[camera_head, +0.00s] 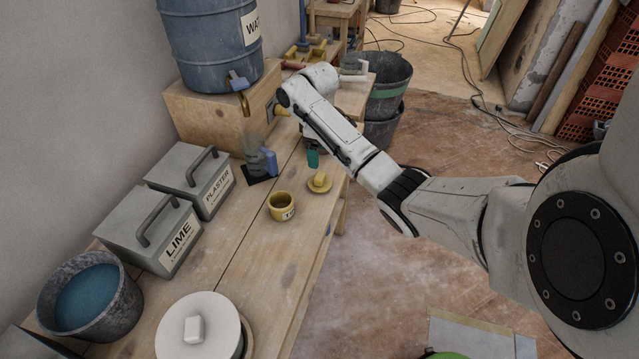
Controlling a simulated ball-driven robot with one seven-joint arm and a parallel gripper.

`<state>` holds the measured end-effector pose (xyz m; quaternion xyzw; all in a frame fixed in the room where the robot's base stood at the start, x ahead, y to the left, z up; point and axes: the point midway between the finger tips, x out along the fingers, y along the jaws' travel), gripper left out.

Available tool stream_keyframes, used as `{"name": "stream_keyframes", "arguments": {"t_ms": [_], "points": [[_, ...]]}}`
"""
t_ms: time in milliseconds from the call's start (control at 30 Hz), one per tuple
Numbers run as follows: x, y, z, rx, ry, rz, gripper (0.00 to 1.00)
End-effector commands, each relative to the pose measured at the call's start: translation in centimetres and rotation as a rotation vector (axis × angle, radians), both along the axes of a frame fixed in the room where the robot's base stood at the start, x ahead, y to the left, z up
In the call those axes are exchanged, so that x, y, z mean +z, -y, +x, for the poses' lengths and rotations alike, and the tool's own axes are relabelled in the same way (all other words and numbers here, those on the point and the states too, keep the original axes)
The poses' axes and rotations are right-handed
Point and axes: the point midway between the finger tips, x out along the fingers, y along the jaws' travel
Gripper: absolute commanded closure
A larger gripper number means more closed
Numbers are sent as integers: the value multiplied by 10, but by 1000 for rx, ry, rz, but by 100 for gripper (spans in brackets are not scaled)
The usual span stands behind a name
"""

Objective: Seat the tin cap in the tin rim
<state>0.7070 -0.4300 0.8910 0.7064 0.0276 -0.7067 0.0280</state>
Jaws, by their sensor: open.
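The tin cap (319,182) is a flat, round, yellow lid with a block-shaped knob. It lies on the wooden bench near the bench's right edge. The tin (282,207) is a small, round yellow pot with a partly readable label. It stands upright on the bench, to the left of the cap and nearer to me, with its top open. The cap and the tin are apart. My arm reaches in from the right over the bench's edge. My forearm hides its far end, so I cannot make out my gripper's fingers.
A teal piece (313,158) shows just beyond the cap; I cannot tell what it is. LIME (168,238) and PLASTER (200,185) boxes line the wall side. A bucket of blue liquid (125,318) and a white lidded pot (205,345) stand nearer. Bare bench surrounds the tin.

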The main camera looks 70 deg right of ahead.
Motion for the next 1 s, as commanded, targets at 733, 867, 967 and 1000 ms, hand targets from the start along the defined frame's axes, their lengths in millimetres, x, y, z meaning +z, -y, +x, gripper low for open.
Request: {"name": "stream_keyframes", "arguments": {"t_ms": [733, 867, 967, 1000], "points": [[-90, 1, 1, -1, -3, 1, 26], [-100, 1, 2, 0, -1, 1, 26], [-102, 0, 2, 0, 0, 0, 26], [-102, 0, 2, 0, 0, 1, 26]]}}
